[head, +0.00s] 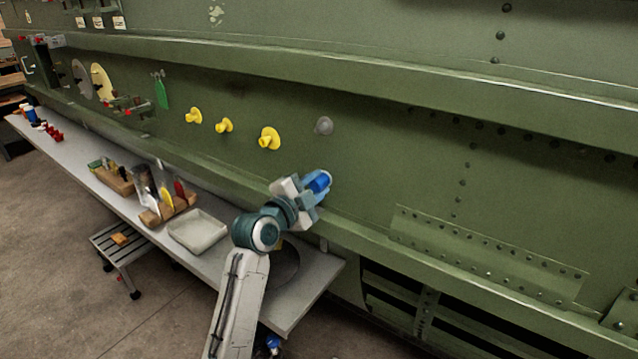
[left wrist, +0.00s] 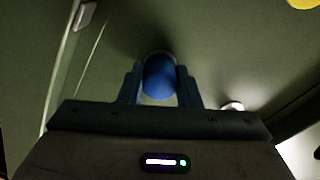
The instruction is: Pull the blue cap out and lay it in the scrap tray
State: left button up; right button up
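The blue cap (head: 319,182) sits between the fingers of my left gripper (head: 318,187), close to the green fuselage side and below a grey dome. In the left wrist view the blue cap (left wrist: 160,77) fills the gap between the two fingers, which appear to press on both its sides. I cannot tell whether its far end is still in the skin. The scrap tray looks to be the pale, shallow, empty tray (head: 198,246) on the bench, left of my left arm. My right gripper is not in view.
Several yellow caps (head: 269,138) and the grey dome (head: 323,126) stick out of the green skin (head: 400,150). A ledge runs below them. The bench (head: 300,302) also holds wooden tool blocks (head: 152,217). A step stool (head: 118,241) stands on the floor.

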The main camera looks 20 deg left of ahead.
aim_at(314, 187)
pick_arm(q)
jog(key=c, duration=0.3)
jog(key=shift+s+a+f, duration=0.1)
jog(key=shift+s, duration=0.1)
jog(key=shift+s+a, duration=0.15)
jog(key=shift+s, duration=0.3)
jog(key=shift+v, duration=1.3)
jog(key=shift+v, duration=1.35)
